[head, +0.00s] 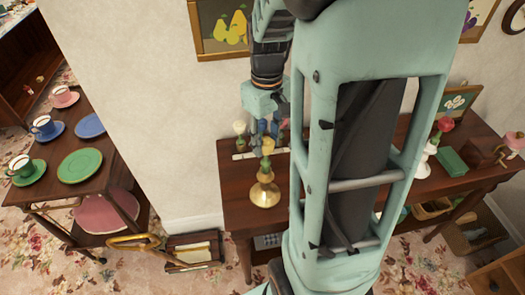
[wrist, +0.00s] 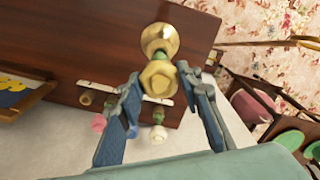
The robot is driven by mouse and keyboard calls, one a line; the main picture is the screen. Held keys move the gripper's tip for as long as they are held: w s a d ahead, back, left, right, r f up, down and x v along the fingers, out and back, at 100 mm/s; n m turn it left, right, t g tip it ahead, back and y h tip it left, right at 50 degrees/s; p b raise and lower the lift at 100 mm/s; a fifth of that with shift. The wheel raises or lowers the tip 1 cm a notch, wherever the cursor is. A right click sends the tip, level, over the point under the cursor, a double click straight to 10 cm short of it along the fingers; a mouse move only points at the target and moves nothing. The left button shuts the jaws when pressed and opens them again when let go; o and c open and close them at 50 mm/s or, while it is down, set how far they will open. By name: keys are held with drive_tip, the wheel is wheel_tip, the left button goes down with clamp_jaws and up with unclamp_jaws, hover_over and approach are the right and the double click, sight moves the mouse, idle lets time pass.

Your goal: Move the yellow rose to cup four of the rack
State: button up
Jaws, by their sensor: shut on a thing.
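The yellow rose (head: 267,147) has a short green stem over the mouth of a brass vase (head: 265,192) on the dark wooden table. I cannot tell whether the stem is still inside the vase. My gripper (head: 268,136) points down and is shut on the yellow rose; in the wrist view the rose (wrist: 158,80) sits between the two fingers. The rack (head: 243,156) is a pale strip behind the vase, partly hidden by my arm. In the wrist view, the rack (wrist: 92,87) shows beyond the rose, with pink (wrist: 98,123), blue (wrist: 132,131) and white (wrist: 158,135) blooms near it. Cup numbers are not readable.
My arm hides the table's middle. At right stand a red rose (head: 445,124) in a white vase (head: 424,160) and a green box (head: 451,161). A framed pear picture (head: 222,27) hangs behind. A side table (head: 100,140) with cups and plates stands at left.

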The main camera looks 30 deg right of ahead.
drive_tip(key=shift+r+p, duration=0.5)
drive_tip(key=shift+r, duration=0.2)
drive_tip(key=shift+r+p, duration=0.6)
drive_tip(key=shift+r, duration=0.15)
